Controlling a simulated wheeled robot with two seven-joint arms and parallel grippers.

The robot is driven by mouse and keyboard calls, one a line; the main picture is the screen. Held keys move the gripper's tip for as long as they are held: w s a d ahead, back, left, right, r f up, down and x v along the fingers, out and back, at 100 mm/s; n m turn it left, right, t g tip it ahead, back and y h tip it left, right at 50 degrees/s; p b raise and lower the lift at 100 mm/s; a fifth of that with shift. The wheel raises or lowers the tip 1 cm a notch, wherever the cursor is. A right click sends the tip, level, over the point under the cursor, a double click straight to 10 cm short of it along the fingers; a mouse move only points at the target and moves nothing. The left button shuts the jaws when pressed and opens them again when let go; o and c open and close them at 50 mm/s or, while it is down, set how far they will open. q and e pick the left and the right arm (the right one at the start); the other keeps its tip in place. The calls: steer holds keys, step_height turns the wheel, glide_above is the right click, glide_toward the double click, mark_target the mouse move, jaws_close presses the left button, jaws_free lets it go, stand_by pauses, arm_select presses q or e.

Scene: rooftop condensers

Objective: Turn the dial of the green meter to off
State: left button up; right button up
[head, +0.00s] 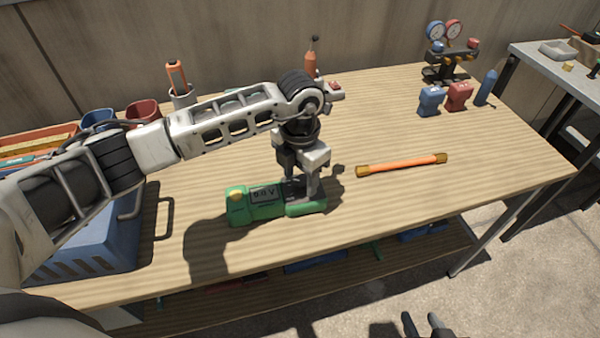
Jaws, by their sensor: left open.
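The green meter (260,210) lies flat on the wooden workbench (390,205), with a yellow part at its left end and a display that reads about 5.0 V. My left gripper (299,190) points down over the right part of the meter, its fingers open at or just above the meter's face. The gripper hides the dial, so I cannot tell its setting or whether the fingers touch it. My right gripper (428,325) shows only as dark fingertips at the bottom edge, off the bench's front, with a gap between them.
An orange tube with brass ends (400,165) lies right of the meter. A blue toolbox (90,245) stands left, under my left arm. Blue (431,100) and red (459,96) small units and a gauge set (447,50) stand at the back right. The front right of the bench is clear.

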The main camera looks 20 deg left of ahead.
arm_select(q)
steer(key=shift+f, duration=0.1)
arm_select(e)
steer(key=shift+w+a+r, duration=0.1)
steer(key=shift+w+r, duration=0.1)
steer(key=shift+w, duration=0.1)
arm_select(q)
steer(key=c, duration=1)
steer(key=shift+o, duration=0.2)
arm_select(e)
steer(key=shift+w+r, duration=0.1)
steer(key=shift+r, duration=0.05)
arm_select(q)
steer(key=shift+n, duration=1.2)
steer(key=n, duration=0.2)
steer(key=shift+n, duration=0.3)
steer(key=n, duration=0.3)
steer(key=shift+n, duration=1.8)
arm_select(e)
steer(key=shift+r, duration=0.15)
arm_select(q)
steer(key=shift+n+p, duration=0.3)
